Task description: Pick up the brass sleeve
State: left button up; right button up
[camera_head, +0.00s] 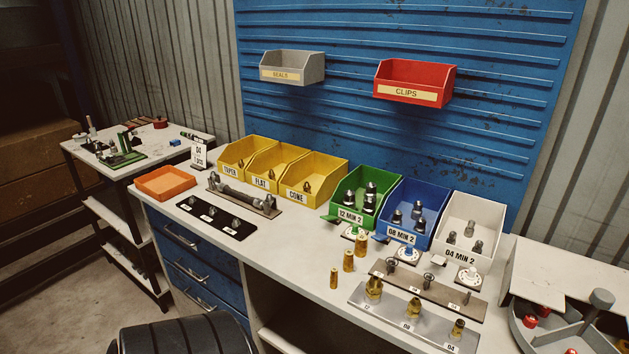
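Three brass cylinders stand upright on the light worktop, in a slanting row in front of the green and blue bins. The far one is the tallest-looking brass cylinder (361,246), the middle brass cylinder (348,261) is next to it, and the near, thinner brass cylinder (334,279) is closest to the front edge. I cannot tell which of them is the brass sleeve. Brass fittings (374,288) also stand on a grey metal plate marked 12, 08 and 04. Neither of my grippers is in view.
Yellow bins (307,189), a green bin (346,213), a blue bin (407,238) and a white bin (460,254) line the back. A grey strip (400,276) with small parts lies right of the cylinders.

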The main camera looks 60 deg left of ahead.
aim_at(333, 277)
jog(key=u, duration=1.7)
